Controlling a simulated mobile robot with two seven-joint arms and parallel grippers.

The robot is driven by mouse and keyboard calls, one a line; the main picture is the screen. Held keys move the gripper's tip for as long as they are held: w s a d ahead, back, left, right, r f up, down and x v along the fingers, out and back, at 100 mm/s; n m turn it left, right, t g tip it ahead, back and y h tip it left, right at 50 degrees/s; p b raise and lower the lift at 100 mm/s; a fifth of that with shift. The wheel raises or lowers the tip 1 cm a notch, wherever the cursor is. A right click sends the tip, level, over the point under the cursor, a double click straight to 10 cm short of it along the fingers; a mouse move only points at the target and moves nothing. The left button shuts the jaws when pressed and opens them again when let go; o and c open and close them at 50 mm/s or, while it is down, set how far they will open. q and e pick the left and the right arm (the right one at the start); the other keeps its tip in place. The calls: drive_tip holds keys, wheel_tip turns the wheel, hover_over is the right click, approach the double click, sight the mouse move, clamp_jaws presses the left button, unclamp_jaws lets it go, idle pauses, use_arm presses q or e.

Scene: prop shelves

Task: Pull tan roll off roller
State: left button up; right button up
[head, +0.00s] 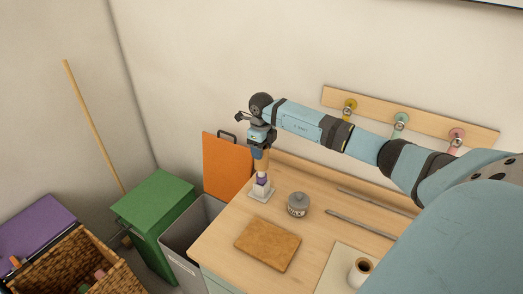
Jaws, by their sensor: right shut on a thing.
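My right gripper (260,152) is shut and points down near the back left corner of the wooden table. The tan roll (261,166) shows upright just below its fingers, which hide its upper part. Directly under the roll is a small purple piece (262,181) above a white block on a flat pale base (260,194), which looks like the roller's stand. I cannot tell whether the roll still touches the piece below it. My left gripper is not in view.
A grey lidded pot (298,204) stands right of the stand. An orange panel (228,167) stands behind left. A grey bin (190,230) and green box (158,215) are left of the table.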

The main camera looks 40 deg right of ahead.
drive_tip(key=shift+r+p, duration=1.55)
drive_tip(key=shift+r, duration=1.65)
drive_tip(key=shift+r, duration=0.1)
drive_tip(key=shift+r, duration=1.2)
drive_tip(key=shift+r, duration=2)
